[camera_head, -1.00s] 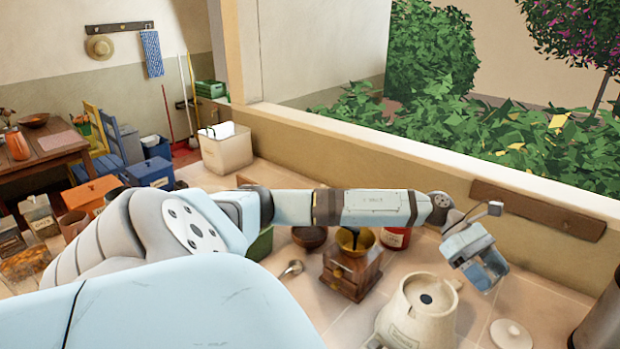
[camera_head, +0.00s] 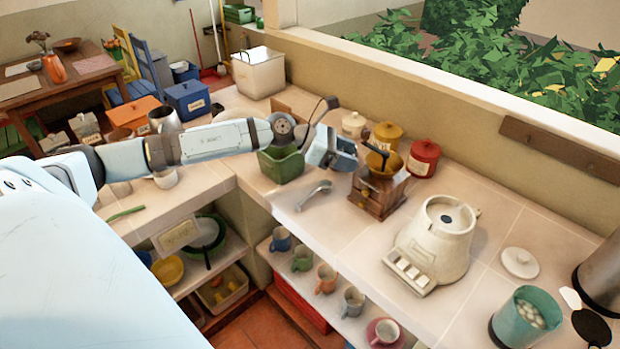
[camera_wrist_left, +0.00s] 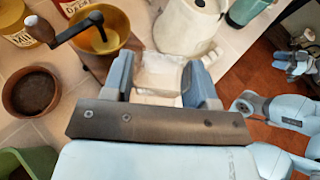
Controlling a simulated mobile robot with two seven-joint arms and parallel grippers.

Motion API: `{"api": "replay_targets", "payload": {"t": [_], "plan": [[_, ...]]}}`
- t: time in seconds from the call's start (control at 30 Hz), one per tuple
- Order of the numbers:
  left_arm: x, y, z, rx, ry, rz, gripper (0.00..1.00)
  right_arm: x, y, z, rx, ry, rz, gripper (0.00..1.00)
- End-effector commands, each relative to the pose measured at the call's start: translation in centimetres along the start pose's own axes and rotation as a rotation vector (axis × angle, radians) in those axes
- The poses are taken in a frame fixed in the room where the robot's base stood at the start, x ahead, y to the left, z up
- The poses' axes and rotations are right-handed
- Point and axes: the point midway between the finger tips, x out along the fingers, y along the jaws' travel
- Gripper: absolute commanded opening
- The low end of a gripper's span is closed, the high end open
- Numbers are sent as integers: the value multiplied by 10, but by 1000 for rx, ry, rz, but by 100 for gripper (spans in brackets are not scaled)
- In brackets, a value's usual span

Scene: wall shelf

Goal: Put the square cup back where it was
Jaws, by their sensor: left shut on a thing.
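My left gripper (camera_head: 333,148) is above the counter, just left of the wooden coffee grinder. In the left wrist view, its two fingers (camera_wrist_left: 161,84) are shut on a pale, whitish, squarish thing, which looks like the square cup (camera_wrist_left: 160,72). The cup is mostly hidden by the gripper in the head view. My right gripper (camera_wrist_left: 297,62) shows small at the right of the left wrist view, away from the counter items; its jaws are too small to read.
The grinder (camera_head: 378,192) and white kettle-like machine (camera_head: 440,235) stand on the counter to the right. A green square container (camera_head: 281,165) is at left. Red canister (camera_head: 423,158) and yellow canister (camera_head: 386,136) stand behind. Several mugs hang or stand on the shelf below.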

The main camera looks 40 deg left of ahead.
Motion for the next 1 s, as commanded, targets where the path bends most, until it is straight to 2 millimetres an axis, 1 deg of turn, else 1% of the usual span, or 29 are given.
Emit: {"api": "replay_targets", "payload": {"t": [0.07, 0.17, 0.27, 0.6, 0.7, 0.8, 0.93, 1.0], "plan": [[-1, 1, 0, -4, 0, 10, 28, 0, 0, 0, 0, 0, 0, 43], [3, 1, -10, -9, 0, 14, 28, -1, 0, -2, 0, 0, 0, 43], [12, 0, -31, -14, 1, 13, 28, -2, 0, -3, 1, -1, 0, 43], [47, 1, -114, -12, 0, 15, 28, -5, 0, -7, 1, -2, 1, 43], [54, 0, -133, -10, 0, 14, 28, -6, 0, -8, 1, -2, 2, 43], [59, 1, -144, -8, -1, 15, 28, -6, 1, -8, 1, -2, 4, 43], [63, 1, -152, -7, -1, 15, 28, -6, 2, -8, 0, -2, 5, 43], [66, 1, -162, -8, 0, 15, 28, -6, 2, -8, 0, -2, 5, 43]]}}
